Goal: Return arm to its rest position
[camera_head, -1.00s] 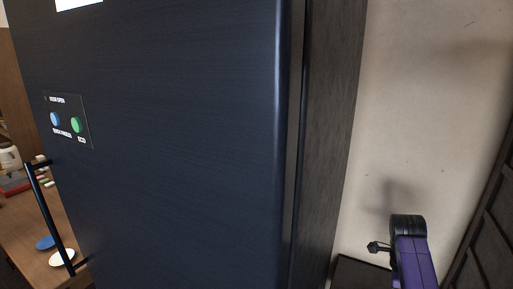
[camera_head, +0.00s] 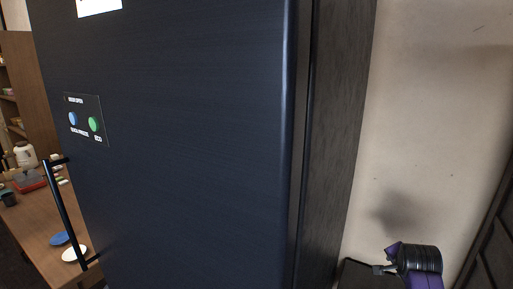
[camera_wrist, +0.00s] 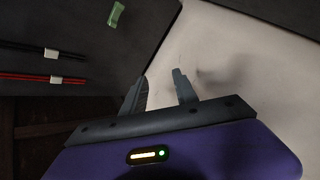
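My gripper (camera_wrist: 160,92) shows in the wrist view with its two dark fingers apart and nothing between them. Behind the fingers are a pale wall and a dark surface.
A large dark blue fridge-like door (camera_head: 190,150) with a black handle (camera_head: 68,215) and a button panel (camera_head: 86,120) fills the head view. A wooden table (camera_head: 35,235) with plates is at left. Chopsticks (camera_wrist: 25,75) and a green piece (camera_wrist: 116,15) lie on the dark surface.

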